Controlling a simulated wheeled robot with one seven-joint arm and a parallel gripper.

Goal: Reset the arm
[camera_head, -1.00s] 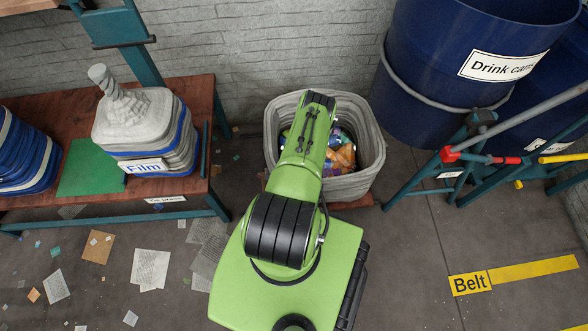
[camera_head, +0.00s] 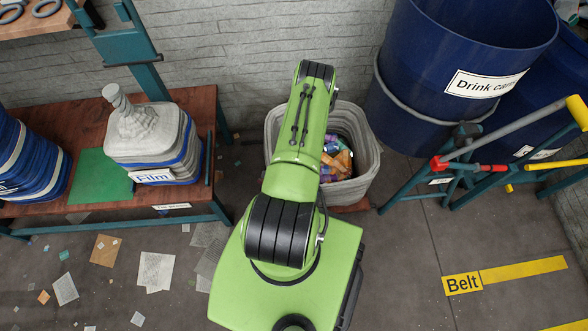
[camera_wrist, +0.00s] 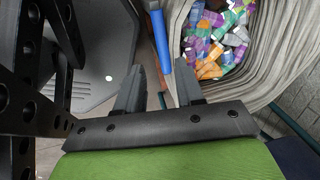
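My green arm (camera_head: 295,165) reaches up the middle of the head view. My gripper is hidden there behind the arm. In the wrist view my gripper (camera_wrist: 159,68) has its two dark fingers apart, with nothing clearly held between them. A grey woven bin (camera_head: 362,165) with colourful crumpled pieces (camera_head: 338,158) stands behind my arm. The bin (camera_wrist: 258,90) also shows at the right of the wrist view.
A wooden table (camera_head: 205,110) at left holds a sack labelled Film (camera_head: 155,145), a green mat (camera_head: 100,176) and a blue-grey stack (camera_head: 30,165). Blue drums (camera_head: 430,85) and a teal frame (camera_head: 460,170) stand right.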

